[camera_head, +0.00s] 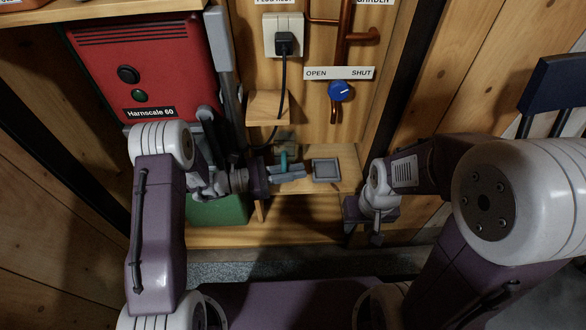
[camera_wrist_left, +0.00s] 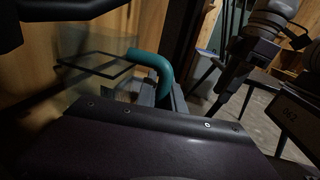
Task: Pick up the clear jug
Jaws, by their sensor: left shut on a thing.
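The clear jug (camera_wrist_left: 98,68) shows in the left wrist view as a see-through body with a dark rim and a teal handle (camera_wrist_left: 155,68). In the head view only its teal handle (camera_head: 284,161) stands out, and the clear body is hard to make out. My left gripper (camera_head: 290,173) is shut on the handle, low in front of the wooden wall. I cannot tell whether the jug's base touches the shelf. My right gripper (camera_head: 364,235) hangs to the right with its fingers apart and empty; it also shows in the left wrist view (camera_wrist_left: 222,100).
A small grey square tray (camera_head: 326,170) lies on the low wooden shelf (camera_head: 346,158) right of my left gripper. Above are a blue valve knob (camera_head: 341,91), copper pipes and a plugged-in cable. A red unit (camera_head: 147,62) and a green box (camera_head: 219,210) stand left.

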